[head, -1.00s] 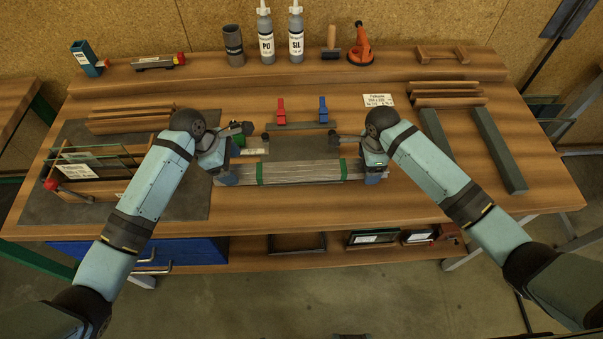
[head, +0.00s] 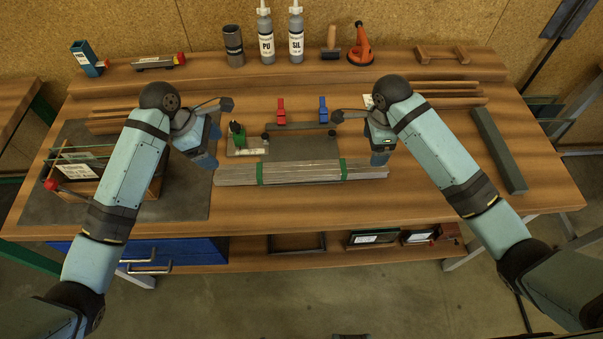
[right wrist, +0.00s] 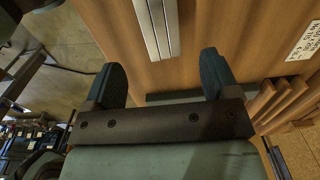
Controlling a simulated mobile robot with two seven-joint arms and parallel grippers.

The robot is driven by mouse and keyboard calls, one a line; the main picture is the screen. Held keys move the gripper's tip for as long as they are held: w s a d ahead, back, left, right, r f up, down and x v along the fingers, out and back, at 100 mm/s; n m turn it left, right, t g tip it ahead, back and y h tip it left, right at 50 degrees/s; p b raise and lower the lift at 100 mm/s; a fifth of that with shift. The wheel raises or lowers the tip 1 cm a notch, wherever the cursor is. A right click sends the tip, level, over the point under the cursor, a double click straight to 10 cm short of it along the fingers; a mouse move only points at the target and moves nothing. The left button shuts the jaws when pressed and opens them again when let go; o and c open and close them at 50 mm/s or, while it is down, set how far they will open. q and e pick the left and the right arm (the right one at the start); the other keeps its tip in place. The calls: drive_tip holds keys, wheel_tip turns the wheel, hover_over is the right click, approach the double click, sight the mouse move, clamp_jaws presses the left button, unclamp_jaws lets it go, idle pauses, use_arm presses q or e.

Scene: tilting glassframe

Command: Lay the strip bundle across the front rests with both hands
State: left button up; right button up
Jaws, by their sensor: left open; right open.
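The strip bundle (head: 310,172), long grey strips with two green bands, lies left to right near the bench's front edge. Whatever is under it, including the front rests, is hidden. My left gripper (head: 205,160) is open and empty, just above and behind the bundle's left end. My right gripper (head: 379,157) is open and empty, above and behind the right end. In the right wrist view, the bundle's end (right wrist: 158,28) shows beyond and between the spread fingers of my right gripper (right wrist: 162,78), apart from both.
Behind the bundle lie a dark plate (head: 305,147), a green-topped tool (head: 237,134), a red clamp (head: 281,111) and a blue clamp (head: 323,110). A glass rack (head: 90,165) stands left on a dark mat (head: 190,205). A long grey bar (head: 498,150) lies right.

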wheel_tip(320, 180, up, 4)
drive_tip(key=shift+f, duration=0.2)
idle(0.4)
